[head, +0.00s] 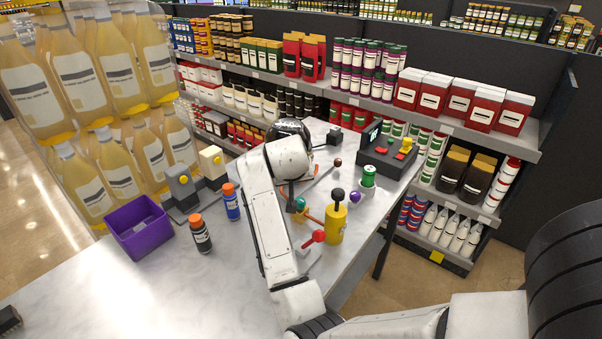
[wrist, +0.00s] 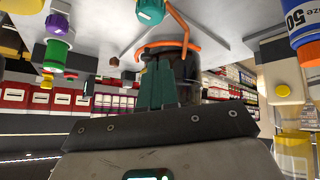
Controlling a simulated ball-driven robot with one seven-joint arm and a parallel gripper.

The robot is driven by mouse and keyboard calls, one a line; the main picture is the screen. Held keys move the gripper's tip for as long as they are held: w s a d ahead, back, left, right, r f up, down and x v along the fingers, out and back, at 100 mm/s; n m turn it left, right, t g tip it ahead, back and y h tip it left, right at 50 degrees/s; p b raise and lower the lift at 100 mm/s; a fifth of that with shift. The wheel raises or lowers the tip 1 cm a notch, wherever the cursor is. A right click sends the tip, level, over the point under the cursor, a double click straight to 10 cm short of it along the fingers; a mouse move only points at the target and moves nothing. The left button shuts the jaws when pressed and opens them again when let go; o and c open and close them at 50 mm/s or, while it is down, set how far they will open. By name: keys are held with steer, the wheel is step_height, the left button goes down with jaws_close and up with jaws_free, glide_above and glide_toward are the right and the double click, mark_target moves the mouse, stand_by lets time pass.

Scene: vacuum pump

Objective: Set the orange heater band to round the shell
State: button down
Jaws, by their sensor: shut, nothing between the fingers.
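The orange heater band (wrist: 168,43) shows in the wrist view as a thin curved strip across the dark shell (wrist: 158,58), close to the table surface. It appears to pass around the shell, but the far side is hidden, so I cannot tell whether it goes fully round. In the head view the shell's black rounded top (head: 288,128) stands behind my arm, and a bit of orange shows beside the arm. My gripper (wrist: 165,68) has its green fingers shut and empty, pointing at the shell and overlapping it in the picture. In the head view my arm hides the fingers.
A yellow cylinder with a black knob (head: 336,222) and a red-knobbed lever (head: 311,242) stand right of my arm. A purple bin (head: 139,227) and two orange-capped bottles (head: 231,203) stand left. A control box (head: 388,152) is at the back right. The table's front left is mostly clear.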

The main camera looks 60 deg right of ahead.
steer(key=d+f, duration=0.2)
steer(key=d+f+m+p, duration=0.1)
steer(key=d+f, duration=0.1)
steer(key=d, duration=0.1)
steer(key=d+f+m+h, duration=0.1)
steer(key=d+f, duration=0.1)
steer(key=shift+s+d+f+t+p, duration=0.2)
steer(key=shift+s+t+p, duration=0.1)
steer(key=shift+t, duration=0.1)
steer(key=shift+w+d+f, duration=0.1)
steer(key=shift+w+d, duration=0.4)
steer(key=shift+d, duration=0.4)
steer(key=shift+w+d+f+p, duration=0.2)
steer(key=shift+w+d+p, duration=0.15)
steer(key=shift+d, duration=0.35)
